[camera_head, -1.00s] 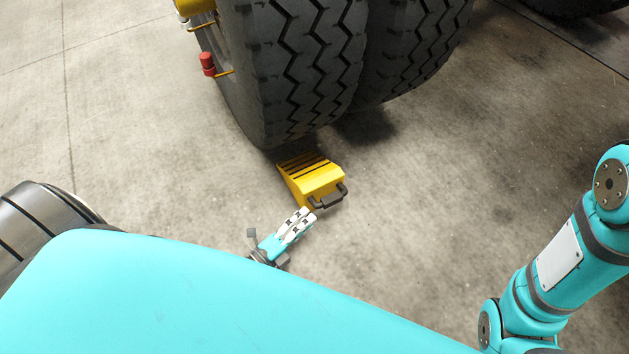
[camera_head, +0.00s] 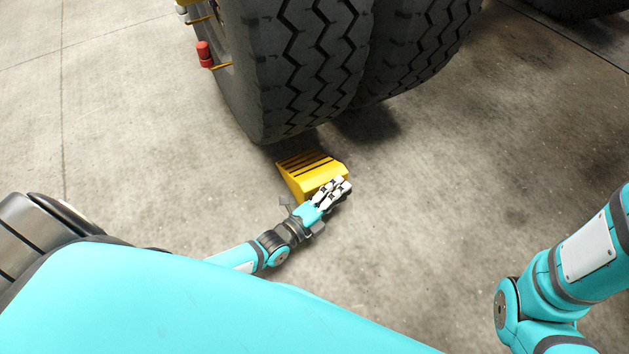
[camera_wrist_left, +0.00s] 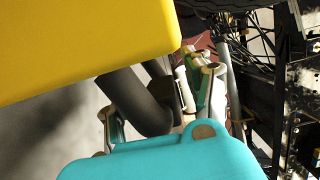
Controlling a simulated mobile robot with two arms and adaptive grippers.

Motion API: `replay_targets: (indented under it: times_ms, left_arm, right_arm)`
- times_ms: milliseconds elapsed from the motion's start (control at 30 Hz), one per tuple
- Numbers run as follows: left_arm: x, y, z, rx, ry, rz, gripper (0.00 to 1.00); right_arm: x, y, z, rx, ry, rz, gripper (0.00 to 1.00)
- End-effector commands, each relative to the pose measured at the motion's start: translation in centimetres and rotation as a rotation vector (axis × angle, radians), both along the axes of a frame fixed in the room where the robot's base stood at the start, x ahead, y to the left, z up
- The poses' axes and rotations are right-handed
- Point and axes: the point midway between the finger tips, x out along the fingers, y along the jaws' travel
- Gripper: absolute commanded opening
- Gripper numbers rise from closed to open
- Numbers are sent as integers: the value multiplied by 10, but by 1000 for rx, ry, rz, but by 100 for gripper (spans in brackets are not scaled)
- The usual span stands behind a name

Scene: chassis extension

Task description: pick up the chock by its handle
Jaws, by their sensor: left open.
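The yellow chock (camera_head: 303,172) with dark slots lies on the floor just in front of the big tyre. My left gripper (camera_head: 334,190) is at the chock's near side, over where its handle is, and hides the handle in the head view. In the left wrist view the yellow body (camera_wrist_left: 80,40) fills the upper left. The dark handle (camera_wrist_left: 132,97) sticks out from it and appears between the open fingers of my left gripper (camera_wrist_left: 150,108). I cannot tell whether the fingers touch it. My right gripper is out of view.
Large dual tyres (camera_head: 310,60) stand right behind the chock. A red part (camera_head: 204,53) sits at the wheel's left side. The concrete floor (camera_head: 430,200) to the right of the chock is clear. My right arm (camera_head: 570,265) is at the right edge.

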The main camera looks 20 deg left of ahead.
Motion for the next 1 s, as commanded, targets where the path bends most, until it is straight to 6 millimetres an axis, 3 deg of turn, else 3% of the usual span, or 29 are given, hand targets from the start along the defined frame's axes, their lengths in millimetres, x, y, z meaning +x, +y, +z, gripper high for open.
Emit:
replay_targets:
  times_ms: [100,500,1000]
  left_arm:
    - [0,0,0,-1,0,0,52]
    - [-1,0,0,-1,0,0,0]
    - [1,0,4,0,-9,0,0]
  right_arm:
    - [0,0,1,0,-1,0,56]
    - [0,0,1,0,-1,0,56]
    - [0,0,1,0,0,0,56]
